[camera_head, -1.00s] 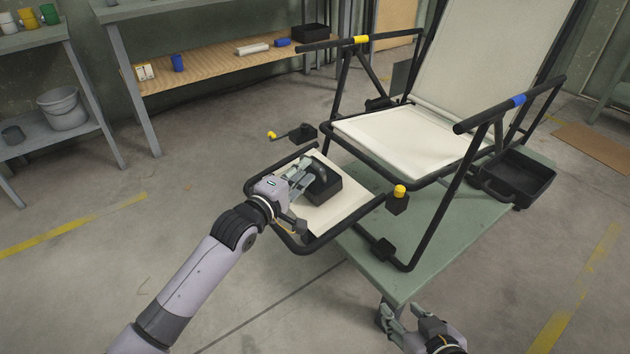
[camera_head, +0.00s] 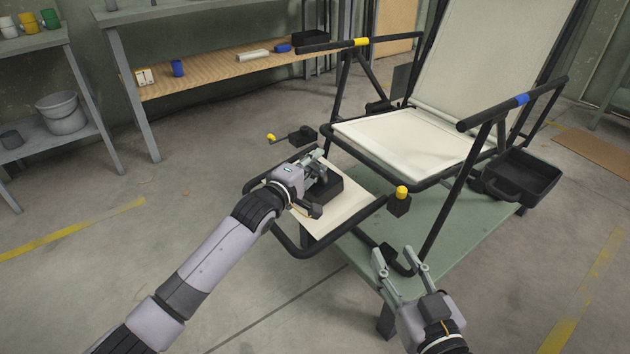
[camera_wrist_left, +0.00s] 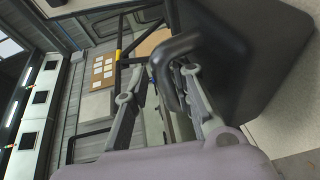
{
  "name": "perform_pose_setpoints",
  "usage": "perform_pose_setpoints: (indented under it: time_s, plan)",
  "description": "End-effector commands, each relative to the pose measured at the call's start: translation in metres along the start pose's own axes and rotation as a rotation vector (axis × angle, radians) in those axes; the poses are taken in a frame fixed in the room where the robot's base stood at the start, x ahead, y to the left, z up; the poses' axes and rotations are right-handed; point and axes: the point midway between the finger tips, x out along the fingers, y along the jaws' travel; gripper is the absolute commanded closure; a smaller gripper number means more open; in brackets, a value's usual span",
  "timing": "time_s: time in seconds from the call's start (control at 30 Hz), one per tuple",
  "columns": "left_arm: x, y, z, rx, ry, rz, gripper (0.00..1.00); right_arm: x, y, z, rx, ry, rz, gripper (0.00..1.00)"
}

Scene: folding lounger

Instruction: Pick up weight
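The weight (camera_head: 326,188) is a dark block with a curved handle. It rests on the cream footrest panel (camera_head: 345,207) of the lounger. My left gripper (camera_head: 318,165) is at the weight's handle, partly covering it in the head view. In the left wrist view, the black handle (camera_wrist_left: 172,65) passes between the two spread fingers (camera_wrist_left: 160,95), nearer the right one, with a gap to the left one.
The lounger's black frame (camera_head: 440,215) and seat (camera_head: 405,140) stand just beyond the footrest. A black tray (camera_head: 540,175) is at the right. A yellow-topped knob (camera_head: 401,192) stands between the grippers. Shelving (camera_head: 200,85) is at the back. Floor at left is clear.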

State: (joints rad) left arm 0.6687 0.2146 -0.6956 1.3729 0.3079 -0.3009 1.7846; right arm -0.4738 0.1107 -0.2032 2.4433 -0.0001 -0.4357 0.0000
Motion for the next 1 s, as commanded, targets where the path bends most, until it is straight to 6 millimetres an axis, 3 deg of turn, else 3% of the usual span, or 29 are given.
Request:
perform_pose_setpoints:
  time_s: [0.1,0.47,1.0]
  plan:
    - [-0.0002,-0.0001,0.0001,0.000,0.000,0.000,0.77,0.0000,0.0000,0.0001,0.000,-0.001,0.000,0.60]
    - [-0.0003,0.0020,-0.0001,0.001,0.000,0.004,1.00,0.0000,0.0001,0.0002,0.000,-0.003,0.000,0.60]
    - [-0.0001,0.0052,0.0001,0.001,-0.001,0.010,1.00,-0.0001,0.0001,0.0002,0.000,-0.004,0.001,0.60]
